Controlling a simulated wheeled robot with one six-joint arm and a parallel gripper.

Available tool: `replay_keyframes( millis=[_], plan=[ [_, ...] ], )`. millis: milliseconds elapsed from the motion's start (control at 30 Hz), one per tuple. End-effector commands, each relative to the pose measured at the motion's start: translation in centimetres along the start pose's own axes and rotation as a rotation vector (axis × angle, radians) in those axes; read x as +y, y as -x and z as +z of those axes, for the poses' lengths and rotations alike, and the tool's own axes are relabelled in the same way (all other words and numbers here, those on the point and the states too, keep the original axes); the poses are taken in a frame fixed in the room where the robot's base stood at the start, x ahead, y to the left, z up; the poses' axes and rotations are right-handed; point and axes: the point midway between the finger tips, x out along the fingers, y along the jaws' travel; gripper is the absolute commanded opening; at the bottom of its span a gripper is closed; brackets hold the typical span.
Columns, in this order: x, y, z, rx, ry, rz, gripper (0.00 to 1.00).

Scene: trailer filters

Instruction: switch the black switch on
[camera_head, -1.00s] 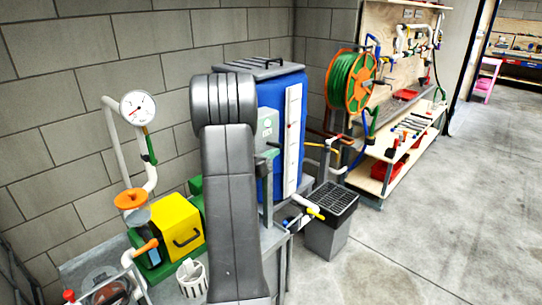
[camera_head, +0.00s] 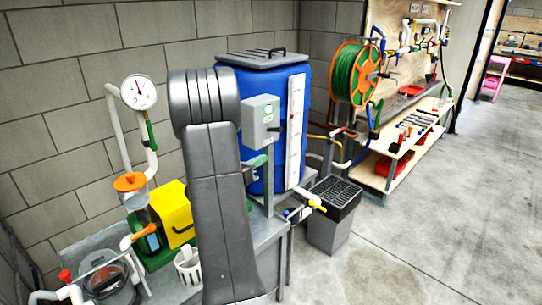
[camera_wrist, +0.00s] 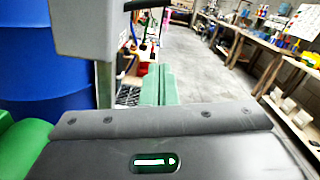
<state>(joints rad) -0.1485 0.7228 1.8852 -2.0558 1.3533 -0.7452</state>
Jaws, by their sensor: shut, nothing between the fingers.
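A grey switch box (camera_head: 260,121) stands on a post in front of the blue tank in the head view. A small black switch (camera_head: 274,129) sticks out from its right side. The box's lower part (camera_wrist: 82,28) fills the upper left of the wrist view, with a black lever-like piece (camera_wrist: 145,6) at the top edge. My gripper's green fingers (camera_wrist: 158,84) are shut and empty, below and apart from that black piece. In the head view the gripper (camera_head: 256,162) shows just below the box; most of it is hidden behind my arm.
The blue tank (camera_head: 283,150) stands close behind the box. A yellow-handled valve (camera_head: 316,204) and a grey bin (camera_head: 330,222) are to the right. A yellow box (camera_head: 174,214) and a pressure gauge (camera_head: 138,92) are left. The floor at right is open.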

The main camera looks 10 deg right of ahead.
Motion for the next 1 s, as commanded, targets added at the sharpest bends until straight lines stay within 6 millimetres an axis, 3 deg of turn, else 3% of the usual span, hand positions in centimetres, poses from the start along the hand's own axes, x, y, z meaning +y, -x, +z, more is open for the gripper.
replay_keyframes(
  millis=[200,400,767,1000],
  plan=[
    [0.0,3.1,0.1,-0.001,-0.001,0.000,0.00],
    [-0.1,3.9,0.0,0.000,0.000,-0.001,0.00],
    [-0.1,3.8,0.0,0.000,0.000,-0.002,0.00],
    [-0.2,1.5,0.0,0.001,-0.001,-0.006,0.00]
  ],
)
